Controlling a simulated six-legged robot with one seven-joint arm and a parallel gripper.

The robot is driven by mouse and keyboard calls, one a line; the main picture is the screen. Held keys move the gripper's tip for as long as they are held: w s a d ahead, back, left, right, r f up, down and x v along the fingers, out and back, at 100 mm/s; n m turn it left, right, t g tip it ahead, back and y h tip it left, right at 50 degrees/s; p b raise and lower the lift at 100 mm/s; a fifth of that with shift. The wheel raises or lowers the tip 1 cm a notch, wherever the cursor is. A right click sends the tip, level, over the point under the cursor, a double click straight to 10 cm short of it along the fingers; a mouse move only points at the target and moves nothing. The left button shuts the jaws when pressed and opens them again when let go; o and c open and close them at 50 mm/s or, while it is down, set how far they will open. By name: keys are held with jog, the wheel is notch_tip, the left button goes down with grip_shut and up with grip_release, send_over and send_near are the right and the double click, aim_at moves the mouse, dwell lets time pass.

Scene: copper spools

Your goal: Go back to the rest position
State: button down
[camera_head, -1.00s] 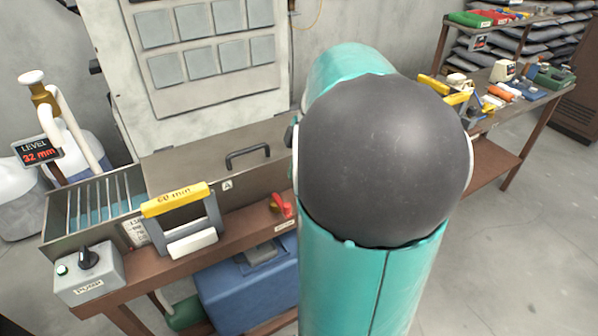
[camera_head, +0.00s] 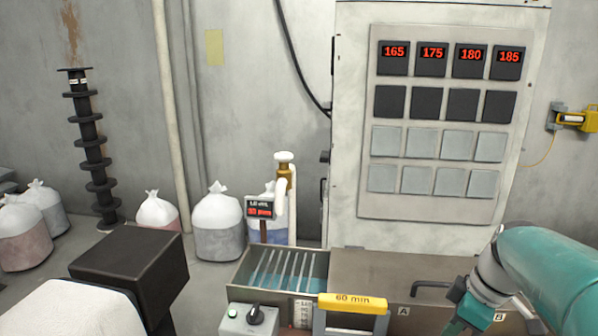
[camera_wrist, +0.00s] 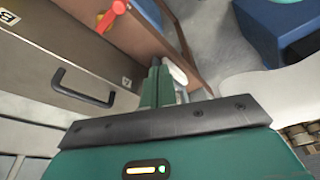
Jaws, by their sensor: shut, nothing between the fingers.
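My gripper (camera_wrist: 157,68) shows in the wrist view with its fingers together and nothing between them. It hangs above the metal bench's front edge, beside a black handle (camera_wrist: 84,88) on the metal lid (camera_wrist: 45,50). In the head view my teal arm enters at the lower right. The wrist end is bent down over the lid, near the black handle (camera_head: 430,287). The fingertips are not clear in the head view.
A tank with a grille (camera_head: 285,270) stands left of the lid. A yellow-topped "60 min" frame (camera_head: 352,303) is in front. A control box (camera_head: 248,320) with a black knob is left of it. A tall cabinet (camera_head: 345,130) with red displays stands behind. A red valve handle (camera_wrist: 110,15) shows in the wrist view.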

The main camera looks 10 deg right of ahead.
jog(key=s+a+m+t, duration=0.1)
jog(key=s+a+m, duration=0.1)
jog(key=a, duration=0.4)
jog(key=s+a+m+t+h, duration=0.1)
jog(key=s+a+m, duration=0.1)
jog(key=a+m, duration=0.2)
jog(key=s+a+r+m+t+h, duration=0.1)
jog(key=s+a+m, duration=0.1)
jog(key=a, duration=0.5)
jog(key=shift+s+a+m, duration=0.35)
jog(key=shift+s+m, duration=0.05)
jog(key=shift+m, duration=0.1)
dwell(5.8)
